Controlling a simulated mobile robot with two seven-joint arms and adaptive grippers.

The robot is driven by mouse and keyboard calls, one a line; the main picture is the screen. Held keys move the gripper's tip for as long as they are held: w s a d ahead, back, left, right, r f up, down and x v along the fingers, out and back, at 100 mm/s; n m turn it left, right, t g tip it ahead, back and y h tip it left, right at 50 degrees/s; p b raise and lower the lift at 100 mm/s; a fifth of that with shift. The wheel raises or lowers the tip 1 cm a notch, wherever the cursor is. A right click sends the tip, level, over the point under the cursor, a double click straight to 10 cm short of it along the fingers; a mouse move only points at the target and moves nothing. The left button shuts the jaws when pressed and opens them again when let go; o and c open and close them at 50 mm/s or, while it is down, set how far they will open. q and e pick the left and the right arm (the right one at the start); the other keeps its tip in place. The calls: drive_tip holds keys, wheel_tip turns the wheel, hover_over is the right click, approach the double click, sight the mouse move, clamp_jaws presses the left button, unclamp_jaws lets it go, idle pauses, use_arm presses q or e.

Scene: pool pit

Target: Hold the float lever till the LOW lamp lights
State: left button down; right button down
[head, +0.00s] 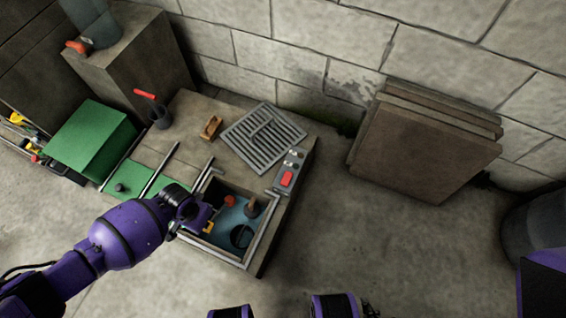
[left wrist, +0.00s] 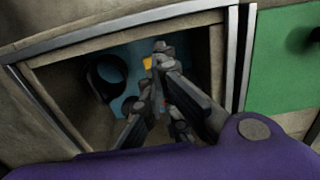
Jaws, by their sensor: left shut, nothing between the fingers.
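The open pit (head: 222,262) holds blue water. An orange-red piece (head: 229,200), perhaps the float, shows beside my left gripper (head: 207,214), which reaches down into the pit's left side. A yellow piece (head: 208,228) is by the fingers and also shows close to the fingertips in the left wrist view (left wrist: 147,63). The left fingers (left wrist: 160,62) are shut with nothing between them; I cannot tell whether they touch the lever. The control panel (head: 278,186) has a red switch (head: 287,179) and small lamps (head: 294,154); none looks clearly lit. My right gripper is out of view.
A dark ring-shaped part (head: 241,236) and a brown knobbed part (head: 252,209) are in the pit. Metal rails edge it. Brown slabs (head: 420,140) lean on the wall.

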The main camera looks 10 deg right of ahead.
use_arm(q)
drive_tip(key=shift+f+b, duration=1.05)
drive_tip(key=shift+f, duration=0.9)
drive_tip(key=shift+r, duration=0.1)
idle(4.8)
wheel_tip(320, 180, up, 8)
drive_tip(key=p, duration=0.7)
drive_tip(key=shift+r, duration=0.1)
